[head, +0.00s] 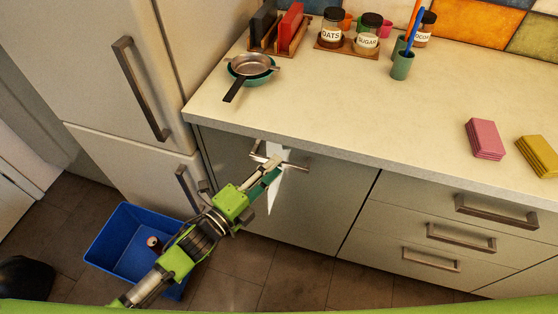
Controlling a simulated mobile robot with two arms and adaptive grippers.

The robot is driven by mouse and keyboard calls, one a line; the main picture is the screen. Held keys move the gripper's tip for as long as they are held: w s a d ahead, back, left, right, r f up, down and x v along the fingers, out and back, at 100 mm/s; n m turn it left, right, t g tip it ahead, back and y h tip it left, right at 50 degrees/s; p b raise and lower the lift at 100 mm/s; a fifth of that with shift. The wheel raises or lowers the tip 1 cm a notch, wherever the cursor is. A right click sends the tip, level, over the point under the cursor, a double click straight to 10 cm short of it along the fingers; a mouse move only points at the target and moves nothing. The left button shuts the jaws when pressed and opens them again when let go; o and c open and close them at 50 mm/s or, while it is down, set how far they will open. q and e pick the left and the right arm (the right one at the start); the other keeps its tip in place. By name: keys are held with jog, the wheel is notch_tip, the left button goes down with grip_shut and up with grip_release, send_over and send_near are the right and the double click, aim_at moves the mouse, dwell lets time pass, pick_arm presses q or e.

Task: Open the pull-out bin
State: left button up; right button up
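The pull-out bin front (315,200) is a plain grey-beige panel under the counter, flush with the cabinets beside it. A metal bar handle (295,166) runs across its top. A white, pointed piece (276,196), perhaps a cloth, hangs at the handle, with a teal part beside it. My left gripper (268,168) reaches up from the lower left, its tip at the handle and overlapping it in the picture. Whether its fingers are closed around the bar cannot be told. My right gripper is not in view.
A blue open bin (120,235) holding a can stands on the floor at left, under my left arm. A fridge (100,80) stands left; drawers (440,235) are at right. The counter (330,100) holds a pan (250,68), jars and sponges (485,138).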

pick_arm(q)
jog(key=shift+x, duration=1.55)
jog(key=shift+c, duration=0.3)
grip_shut()
jog(key=shift+s, duration=0.1)
